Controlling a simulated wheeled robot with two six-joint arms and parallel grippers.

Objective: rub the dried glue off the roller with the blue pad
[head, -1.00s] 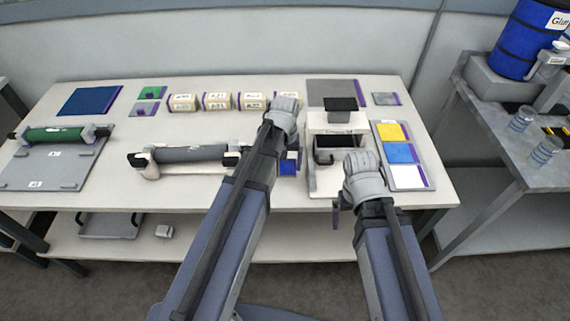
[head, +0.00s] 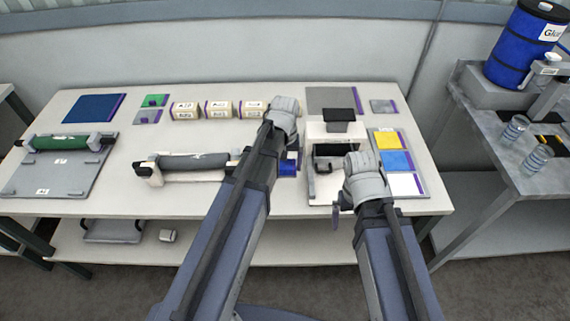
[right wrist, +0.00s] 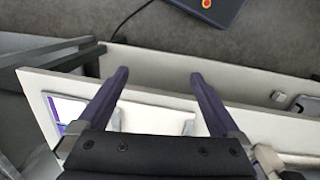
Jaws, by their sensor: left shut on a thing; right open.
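A dark grey roller (head: 192,162) lies across a white stand in the middle of the table, with a small pale mark on top. Its right end passes behind my left arm. My left gripper (head: 290,152) hangs down to the right of that end, mostly hidden by my own wrist and forearm. It is shut on a small blue pad (head: 288,168), which shows low beside my forearm; whether it touches the table is unclear. My right gripper is open and empty in the right wrist view (right wrist: 160,82), above the table's front edge.
A green roller (head: 62,142) rests on a grey plate at left. Green (head: 153,100) and grey (head: 147,116) pads and labelled boxes (head: 218,109) stand behind. A white device (head: 322,130) and coloured cards (head: 396,161) are at right. Table is clear in front of the roller.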

